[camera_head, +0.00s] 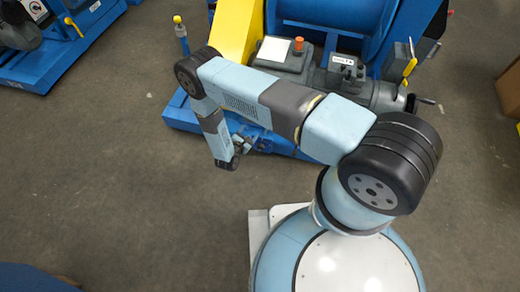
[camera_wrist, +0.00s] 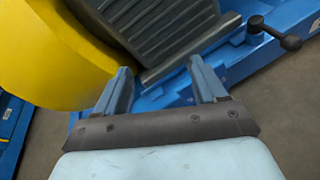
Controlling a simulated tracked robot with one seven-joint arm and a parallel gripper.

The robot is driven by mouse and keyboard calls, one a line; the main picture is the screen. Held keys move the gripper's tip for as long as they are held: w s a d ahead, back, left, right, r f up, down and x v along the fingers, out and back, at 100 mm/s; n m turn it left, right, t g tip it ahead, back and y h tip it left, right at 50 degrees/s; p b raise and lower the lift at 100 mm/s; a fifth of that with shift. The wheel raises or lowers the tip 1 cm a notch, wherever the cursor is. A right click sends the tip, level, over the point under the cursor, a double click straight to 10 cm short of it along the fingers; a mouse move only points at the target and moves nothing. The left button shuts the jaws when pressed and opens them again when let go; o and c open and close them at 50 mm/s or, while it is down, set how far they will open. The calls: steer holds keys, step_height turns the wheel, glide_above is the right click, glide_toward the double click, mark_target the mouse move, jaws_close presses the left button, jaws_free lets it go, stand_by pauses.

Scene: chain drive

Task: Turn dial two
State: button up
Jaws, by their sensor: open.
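My gripper (camera_wrist: 158,72) is open and empty in the wrist view, its two blue-grey fingers apart and pointing at the blue machine's lower frame. No dial marked as two can be made out in either view. In the head view the blue machine carries a grey control box (camera_head: 285,53) with a pale panel and an orange knob (camera_head: 299,44). A small labelled unit (camera_head: 342,64) sits right of it. A black crank handle (camera_wrist: 285,36) shows at upper right in the wrist view, apart from my fingers. My arm partly hides the machine's front in the head view.
A yellow guard (camera_head: 237,35) rises beside the machine; it also fills the left of the wrist view (camera_wrist: 60,55). A yellow-handled lever (camera_head: 410,66) stands at right. Another blue machine (camera_head: 60,45) is at upper left. Grey floor (camera_head: 95,165) is clear at left.

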mark_target(259, 148)
steer(key=s+d+f+n+y, duration=0.3)
steer(key=s+f+n+y, duration=0.1)
steer(key=s+f, duration=0.85)
steer(key=shift+t, duration=0.4)
steer(key=x, duration=1.6)
steer(key=shift+a+f, duration=0.2)
steer(key=shift+a, duration=0.2)
steer(key=shift+s, duration=0.1)
steer(key=c, duration=1.1)
steer(key=shift+o, duration=0.2)
steer(key=shift+a+n, duration=0.1)
steer(key=shift+n, duration=0.2)
steer(key=shift+a+n+g+h, duration=0.1)
steer(key=shift+n+g+h, duration=0.1)
steer(key=shift+n+h, duration=0.55)
steer(key=shift+a+n+g+h, duration=0.2)
steer(key=shift+n+h, duration=0.35)
steer(key=shift+n, duration=0.4)
